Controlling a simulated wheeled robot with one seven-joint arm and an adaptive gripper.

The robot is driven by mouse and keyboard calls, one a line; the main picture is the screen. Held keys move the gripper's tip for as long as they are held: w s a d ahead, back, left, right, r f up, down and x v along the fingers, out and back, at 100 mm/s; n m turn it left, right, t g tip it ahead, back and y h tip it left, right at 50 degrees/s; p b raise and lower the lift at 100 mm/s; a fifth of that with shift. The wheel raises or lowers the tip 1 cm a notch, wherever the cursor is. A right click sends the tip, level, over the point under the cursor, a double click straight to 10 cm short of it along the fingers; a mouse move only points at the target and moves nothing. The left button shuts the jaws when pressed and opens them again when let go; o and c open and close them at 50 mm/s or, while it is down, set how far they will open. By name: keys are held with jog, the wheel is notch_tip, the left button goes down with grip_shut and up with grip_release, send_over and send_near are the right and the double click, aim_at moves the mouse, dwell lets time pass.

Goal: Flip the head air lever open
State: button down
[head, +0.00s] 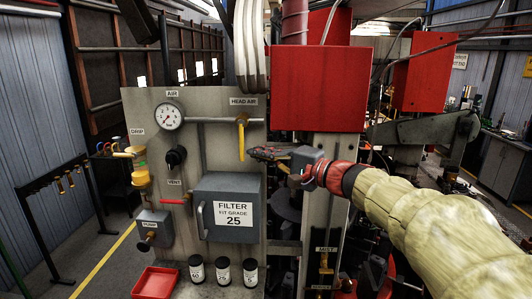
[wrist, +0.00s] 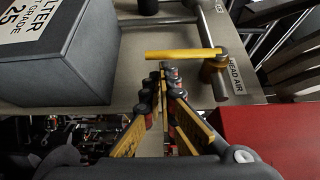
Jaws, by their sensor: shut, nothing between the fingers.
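The yellow head air lever (head: 241,138) hangs straight down from its valve under the HEAD AIR label (head: 243,101), at a right angle to the grey pipe (head: 215,120). In the wrist view the lever (wrist: 183,54) lies across the picture, with its pivot at the right by the label (wrist: 237,76). My gripper (head: 254,153) is just right of the lever's lower part in the head view. Its shut fingertips (wrist: 165,70) appear close beside the lever in the wrist view, with nothing between them. I cannot tell whether they touch it.
The grey filter box (head: 228,207) juts out below the lever and shows at the left in the wrist view (wrist: 60,50). A pressure gauge (head: 168,115) and red vent handle (head: 174,201) are further left. A red box (head: 319,83) overhangs at the upper right.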

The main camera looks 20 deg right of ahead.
jog(key=shift+s, duration=0.1)
jog(key=shift+b, duration=0.3)
jog(key=shift+a+f+b, duration=0.2)
jog(key=shift+b, duration=0.55)
jog(key=shift+w+a+m+t+y+b, duration=0.2)
jog(key=shift+m+t+y+b, duration=0.15)
jog(key=shift+b, duration=1.05)
